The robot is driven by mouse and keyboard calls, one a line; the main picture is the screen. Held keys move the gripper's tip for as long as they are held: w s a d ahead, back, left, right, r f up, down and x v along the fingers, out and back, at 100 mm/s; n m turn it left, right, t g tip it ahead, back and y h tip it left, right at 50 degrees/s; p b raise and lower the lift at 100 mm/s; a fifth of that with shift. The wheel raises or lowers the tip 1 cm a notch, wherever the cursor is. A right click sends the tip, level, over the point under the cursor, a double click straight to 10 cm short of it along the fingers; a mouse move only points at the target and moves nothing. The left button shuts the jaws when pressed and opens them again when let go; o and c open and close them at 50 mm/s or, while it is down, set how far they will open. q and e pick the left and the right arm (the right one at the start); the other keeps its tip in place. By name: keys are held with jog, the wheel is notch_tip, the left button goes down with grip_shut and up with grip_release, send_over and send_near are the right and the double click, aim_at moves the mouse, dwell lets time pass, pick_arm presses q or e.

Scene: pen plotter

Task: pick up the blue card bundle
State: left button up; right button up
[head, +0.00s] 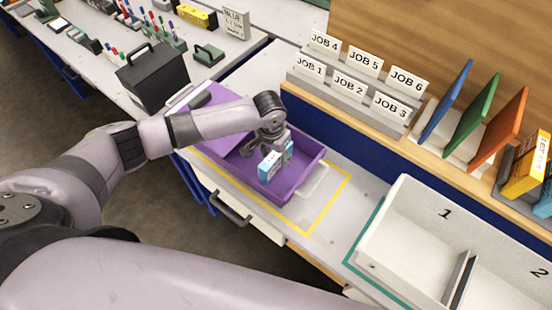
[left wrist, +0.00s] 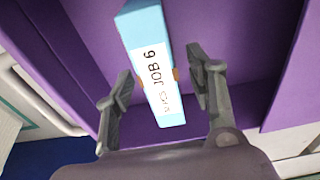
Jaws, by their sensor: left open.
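The blue card bundle (head: 267,166) is light blue with a white label and lies in the purple tray (head: 315,158). In the left wrist view the bundle (left wrist: 155,65) shows a label reading "JOB 6". My left gripper (head: 277,147) is down in the tray at the bundle. In the left wrist view its two fingers (left wrist: 160,90) stand open on either side of the bundle, with a gap visible at least on the right. The gripper hides part of the bundle in the head view. My right gripper is not in view.
A yellow outline (head: 328,211) surrounds the tray on the bench. Job card holders (head: 350,88) stand behind it. A white bin marked 1 and 2 (head: 408,222) is at the right. A black box (head: 153,77) is at the left.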

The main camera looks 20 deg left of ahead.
pick_arm(q)
jog(key=shift+c, duration=0.5)
grip_shut()
